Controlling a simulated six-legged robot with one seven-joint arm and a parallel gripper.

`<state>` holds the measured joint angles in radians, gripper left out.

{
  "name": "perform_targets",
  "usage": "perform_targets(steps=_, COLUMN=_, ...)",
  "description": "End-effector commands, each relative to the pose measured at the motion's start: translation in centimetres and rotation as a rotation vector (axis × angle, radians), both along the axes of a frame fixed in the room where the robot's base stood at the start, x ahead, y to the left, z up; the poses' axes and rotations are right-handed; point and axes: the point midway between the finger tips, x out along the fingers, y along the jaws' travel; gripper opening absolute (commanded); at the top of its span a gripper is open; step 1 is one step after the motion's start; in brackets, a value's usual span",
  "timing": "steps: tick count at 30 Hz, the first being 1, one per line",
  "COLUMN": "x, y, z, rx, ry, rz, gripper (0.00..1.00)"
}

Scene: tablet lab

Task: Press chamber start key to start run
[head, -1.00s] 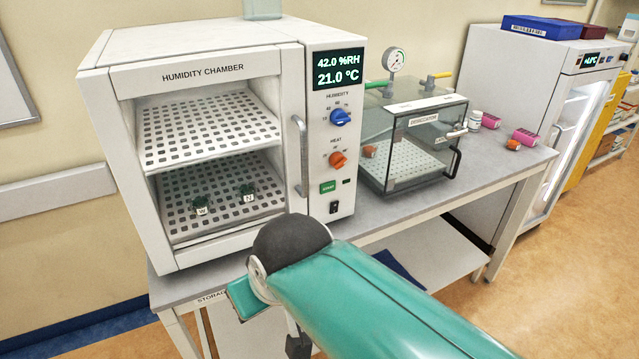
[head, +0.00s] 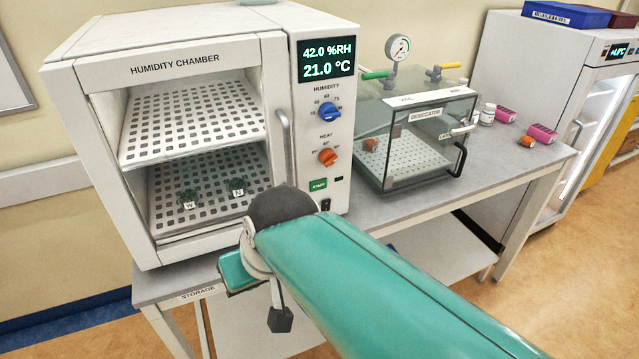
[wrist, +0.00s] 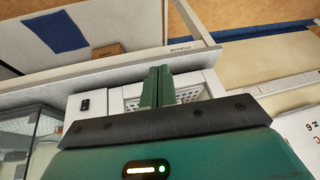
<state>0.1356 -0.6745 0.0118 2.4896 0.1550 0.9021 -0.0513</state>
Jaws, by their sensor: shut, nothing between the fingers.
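The humidity chamber (head: 185,68) stands on the bench. Its green start key (head: 318,185) is low on the control panel, below the orange heat knob (head: 327,157), and is uncovered in the head view. In the wrist view, which looks upside down, my gripper (wrist: 158,72) is shut and empty, its green fingers side by side in front of the chamber's lower front. The start key cannot be made out there.
A glass desiccator (head: 415,165) with a gauge stands right of the chamber. The chamber's handle (head: 285,145) is beside the panel. A black power switch (head: 325,204) is below the key. Two small labelled dark green items sit on the lower shelf. Floor is clear at right.

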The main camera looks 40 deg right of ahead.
Motion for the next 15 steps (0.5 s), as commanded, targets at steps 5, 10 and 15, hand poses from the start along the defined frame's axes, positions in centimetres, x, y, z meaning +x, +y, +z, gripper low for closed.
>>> perform_targets(steps=5, x=1.3, y=-1.8, z=-1.3, rx=0.118, ry=0.038, rz=-0.120, gripper=0.00)
perform_targets(steps=10, x=2.7, y=-5.0, z=-2.5, rx=0.277, ry=0.047, rz=-0.273, gripper=0.00)
perform_targets(steps=15, x=4.0, y=-8.3, z=-3.3, rx=0.417, ry=0.027, rz=-0.416, gripper=0.00)
